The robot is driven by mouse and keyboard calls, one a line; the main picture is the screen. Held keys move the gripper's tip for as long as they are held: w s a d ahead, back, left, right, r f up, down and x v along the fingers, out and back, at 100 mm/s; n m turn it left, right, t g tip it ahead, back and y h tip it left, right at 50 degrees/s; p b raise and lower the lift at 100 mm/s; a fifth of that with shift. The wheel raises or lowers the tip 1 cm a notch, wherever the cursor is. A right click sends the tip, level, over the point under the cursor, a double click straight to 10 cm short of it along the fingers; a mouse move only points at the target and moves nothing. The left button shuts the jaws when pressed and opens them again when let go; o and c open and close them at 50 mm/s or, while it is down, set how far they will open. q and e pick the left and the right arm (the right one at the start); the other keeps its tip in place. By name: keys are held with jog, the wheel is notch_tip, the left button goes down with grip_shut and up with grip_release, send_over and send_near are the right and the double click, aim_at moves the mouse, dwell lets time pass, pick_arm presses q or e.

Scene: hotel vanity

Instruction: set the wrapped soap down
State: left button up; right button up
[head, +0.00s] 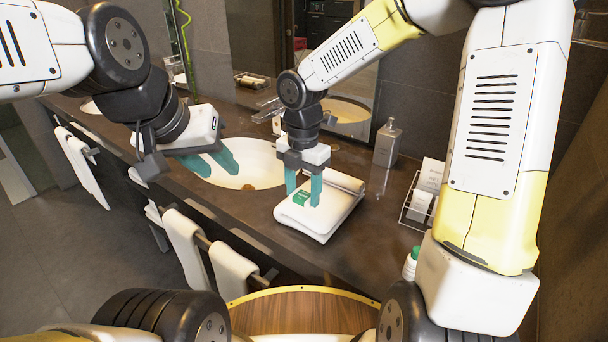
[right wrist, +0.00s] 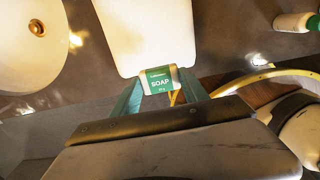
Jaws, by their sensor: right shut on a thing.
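The wrapped soap (head: 301,198), a small green and white packet, is between the teal fingers of my right gripper (head: 304,190). In the right wrist view the soap (right wrist: 160,80) shows its "SOAP" label, with the right gripper (right wrist: 160,92) shut on it. It is over the folded white towel (head: 325,218) on the counter, near the towel's left part. I cannot tell whether the soap touches the towel. The towel also shows behind it in the right wrist view (right wrist: 145,35). My left gripper (head: 209,163) is open and empty over the round basin.
The basin (head: 262,164) is left of the towel. A soap dispenser (head: 387,144) stands behind the towel. A wire rack (head: 404,215) with white items and a green-capped bottle (head: 410,264) are to the right. White hand towels (head: 184,243) hang along the counter front.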

jog(key=w, duration=0.5)
jog(key=shift+w+a+f, duration=0.15)
jog(key=shift+w+f, duration=0.1)
jog(key=shift+w, duration=0.15)
jog(key=shift+w+f, duration=0.2)
jog(key=shift+w, duration=0.3)
jog(key=shift+f, duration=1.6)
jog(key=shift+f, duration=0.15)
jog(key=o, duration=1.3)
